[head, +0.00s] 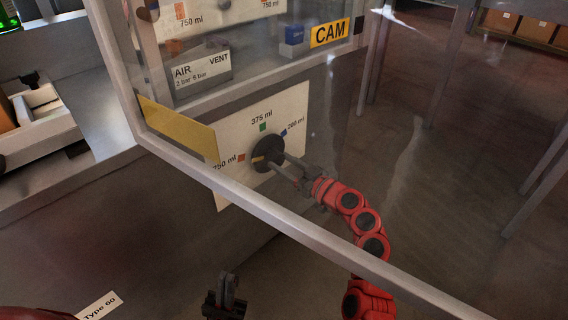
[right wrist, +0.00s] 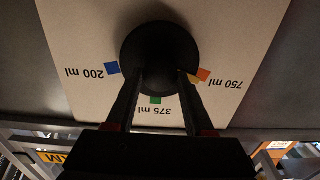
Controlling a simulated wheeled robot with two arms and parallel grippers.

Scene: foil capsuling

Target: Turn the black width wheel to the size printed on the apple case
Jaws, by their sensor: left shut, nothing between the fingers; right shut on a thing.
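The black width wheel (head: 267,153) sits on a white panel (head: 292,105) with an orange 750 ml, a green 375 ml and a blue 200 ml mark. The wheel (right wrist: 160,50) also shows in the right wrist view, where its small yellowish pointer (right wrist: 193,79) lies beside the orange 750 ml mark (right wrist: 204,74). My right gripper (head: 282,164) is shut on the wheel's grip; its fingers also show in the right wrist view (right wrist: 160,82). My left gripper (head: 226,288) is shut and empty, low in the head view. I cannot make out the apple case or its printed size.
A clear guard with a grey metal frame (head: 255,203) stands around the wheel panel. A "Type 60" label (head: 99,306) is at the lower left. Dark floor is open at right.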

